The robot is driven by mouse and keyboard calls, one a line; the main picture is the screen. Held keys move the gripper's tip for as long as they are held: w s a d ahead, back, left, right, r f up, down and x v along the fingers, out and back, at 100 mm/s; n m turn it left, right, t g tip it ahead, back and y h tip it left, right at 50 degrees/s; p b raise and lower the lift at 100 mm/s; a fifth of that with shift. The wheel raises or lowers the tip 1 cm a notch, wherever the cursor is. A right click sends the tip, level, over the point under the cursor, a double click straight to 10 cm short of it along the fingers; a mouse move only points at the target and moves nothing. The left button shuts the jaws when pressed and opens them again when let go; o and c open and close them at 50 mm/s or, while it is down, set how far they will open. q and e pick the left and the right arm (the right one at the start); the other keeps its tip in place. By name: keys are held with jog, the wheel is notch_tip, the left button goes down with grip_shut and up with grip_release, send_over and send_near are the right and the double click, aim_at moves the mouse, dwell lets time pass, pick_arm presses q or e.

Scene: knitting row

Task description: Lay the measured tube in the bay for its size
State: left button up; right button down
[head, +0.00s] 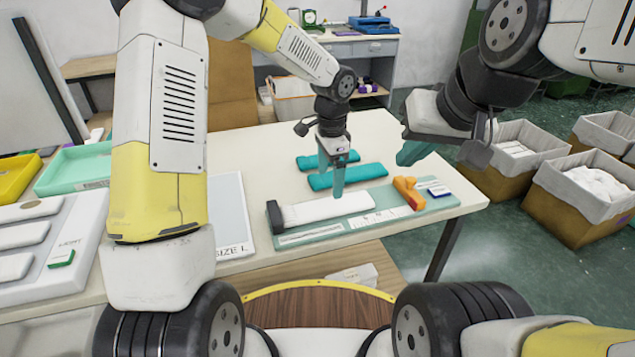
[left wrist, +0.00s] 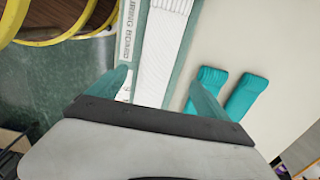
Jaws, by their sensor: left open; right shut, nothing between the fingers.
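A white ribbed tube (head: 328,208) lies flat along the teal measuring board (head: 440,204), near a dark end block (head: 274,217). The left wrist view shows the tube (left wrist: 162,45) between the fingertips of my left gripper (left wrist: 160,92). In the head view my left gripper (head: 334,172) points down over the board, open and empty; I cannot tell its exact height above the tube. A pale mat marked "SIZE L" (head: 232,195) lies left of the board, partly hidden by my left arm.
Two teal tubes (head: 347,176) lie behind the board. An orange piece (head: 408,191) and a blue-and-white block (head: 438,189) sit at its right end. A white panel with rounded pieces (head: 80,235), a mint tray (head: 72,170) and a yellow tray (head: 18,175) are left. Lined boxes (head: 585,190) stand right.

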aim_at(329, 205)
pick_arm(q)
jog(key=shift+w+d+f, duration=0.1)
jog(key=shift+f, duration=0.35)
jog(key=f, duration=0.4)
jog(key=s+f, duration=0.1)
jog(key=f, duration=0.1)
jog(key=shift+a+f, duration=0.15)
jog(key=shift+a, duration=0.05)
jog(key=shift+f, duration=0.5)
jog(key=c, duration=1.4)
